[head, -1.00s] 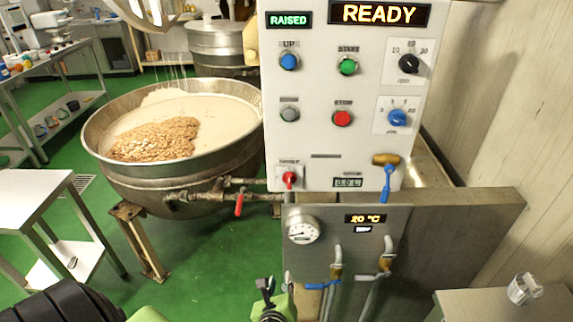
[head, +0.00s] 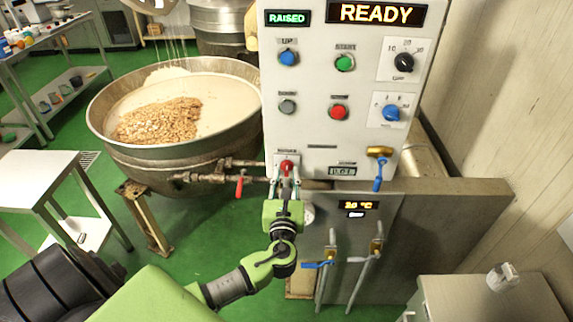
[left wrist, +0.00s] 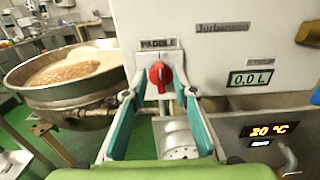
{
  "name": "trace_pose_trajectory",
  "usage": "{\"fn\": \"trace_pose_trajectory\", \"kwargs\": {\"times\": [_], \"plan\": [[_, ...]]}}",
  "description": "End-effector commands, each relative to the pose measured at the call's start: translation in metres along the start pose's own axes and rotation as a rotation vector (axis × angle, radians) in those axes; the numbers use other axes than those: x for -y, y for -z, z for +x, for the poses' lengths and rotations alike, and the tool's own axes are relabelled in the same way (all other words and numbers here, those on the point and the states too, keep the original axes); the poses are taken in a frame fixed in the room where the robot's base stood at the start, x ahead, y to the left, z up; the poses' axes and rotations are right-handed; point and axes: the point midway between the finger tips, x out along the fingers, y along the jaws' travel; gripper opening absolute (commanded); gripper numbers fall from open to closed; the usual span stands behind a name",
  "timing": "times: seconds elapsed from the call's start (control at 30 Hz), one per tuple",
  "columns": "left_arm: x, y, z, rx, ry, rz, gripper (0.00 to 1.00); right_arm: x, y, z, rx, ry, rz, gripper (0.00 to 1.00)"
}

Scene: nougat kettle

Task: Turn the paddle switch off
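The paddle switch is a small red knob (head: 286,167) at the lower left of the white control panel (head: 320,110). In the left wrist view the red knob (left wrist: 160,75) sits under a "PADDLE" label, its grip looking roughly upright. My left gripper (head: 287,183) is just below and in front of the knob. In the left wrist view my left gripper (left wrist: 161,94) is open, with one finger on each side of the knob and space between them. Contact with the panel cannot be told. My right gripper is not in view.
A large kettle (head: 112,143) with nuts in pale mass stands left of the panel. A red-handled valve (head: 240,187) and pipes are close to my left gripper. A blue-handled tap (head: 379,170) and a "0.0 L" display are to the right. The panel reads READY and RAISED.

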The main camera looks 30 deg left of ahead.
Motion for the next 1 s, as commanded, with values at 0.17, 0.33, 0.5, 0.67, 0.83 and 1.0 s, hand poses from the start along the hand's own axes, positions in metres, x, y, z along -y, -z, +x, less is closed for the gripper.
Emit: {"fn": "trace_pose_trajectory", "kwargs": {"times": [0.17,0.33,0.5,0.67,0.83,1.0], "plan": [[0.0,-0.001,0.024,0.001,-0.001,0.001,0.26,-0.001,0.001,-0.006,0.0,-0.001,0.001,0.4],[0.0,0.0,0.033,-0.001,0.001,0.0,0.26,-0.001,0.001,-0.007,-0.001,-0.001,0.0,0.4],[0.0,0.001,0.034,-0.001,0.001,-0.001,0.26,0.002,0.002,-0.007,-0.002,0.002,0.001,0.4],[0.0,0.001,0.033,-0.001,0.0,-0.001,0.1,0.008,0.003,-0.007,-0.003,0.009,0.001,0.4],[0.0,0.001,0.033,-0.001,0.0,-0.001,0.0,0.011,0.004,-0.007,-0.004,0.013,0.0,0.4],[0.0,0.001,0.033,-0.001,0.0,-0.008,0.0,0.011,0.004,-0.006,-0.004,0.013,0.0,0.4]]}}
